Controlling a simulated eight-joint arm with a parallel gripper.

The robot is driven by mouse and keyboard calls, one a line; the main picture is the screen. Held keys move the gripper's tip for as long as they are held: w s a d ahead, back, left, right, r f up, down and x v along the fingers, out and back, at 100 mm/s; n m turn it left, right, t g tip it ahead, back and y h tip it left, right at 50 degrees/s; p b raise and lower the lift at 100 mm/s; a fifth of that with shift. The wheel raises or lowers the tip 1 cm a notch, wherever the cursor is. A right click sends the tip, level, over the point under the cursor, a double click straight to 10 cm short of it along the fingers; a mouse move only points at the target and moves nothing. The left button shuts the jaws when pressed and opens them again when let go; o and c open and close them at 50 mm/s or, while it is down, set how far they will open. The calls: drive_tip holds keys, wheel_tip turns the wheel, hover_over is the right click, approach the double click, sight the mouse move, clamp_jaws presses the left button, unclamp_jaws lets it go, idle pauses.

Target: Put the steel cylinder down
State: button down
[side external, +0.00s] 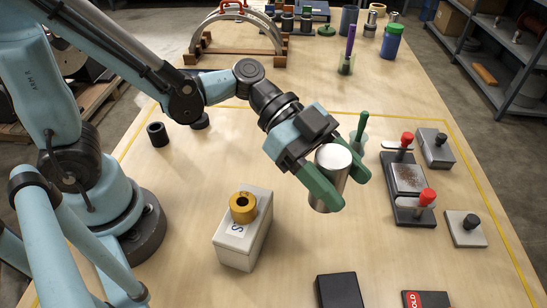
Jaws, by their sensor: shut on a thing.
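The steel cylinder (329,180) is a shiny, thick, plain piece near the middle of the side external view. My gripper (342,194) is shut on it, with one green finger on its left and the other on its right. The cylinder is slightly tilted in the picture, and its lower end shows below the fingers. It appears held above the wooden table (400,262), but I cannot tell how far its bottom is from the surface.
A white block with a brass ring (243,208) on it stands left of the cylinder. Red-knobbed clamps on a dark plate (408,180) and grey blocks stand right. A black block (339,291) lies in front. A curved casing half (237,30) stands behind. Bare table lies between.

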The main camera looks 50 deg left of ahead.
drive_tip(key=s+d+m+g, duration=0.4)
drive_tip(key=s+d, duration=0.1)
drive_tip(key=s, duration=0.2)
drive_tip(key=shift+g, duration=0.3)
drive_tip(key=shift+w+a+f, duration=0.65)
drive_tip(key=shift+w+f, duration=1.1)
drive_tip(key=shift+f, duration=0.05)
drive_tip(key=shift+w+a+f, duration=0.7)
drive_tip(key=shift+w+f, duration=1)
drive_tip(key=shift+f, duration=0.05)
drive_tip(key=shift+w+a+f, duration=0.65)
drive_tip(key=shift+w+f, duration=1.1)
drive_tip(key=shift+f, duration=0.05)
drive_tip(key=shift+f, duration=0.1)
drive_tip(key=shift+c, duration=1.6)
unclamp_jaws()
drive_tip(key=shift+f, duration=0.1)
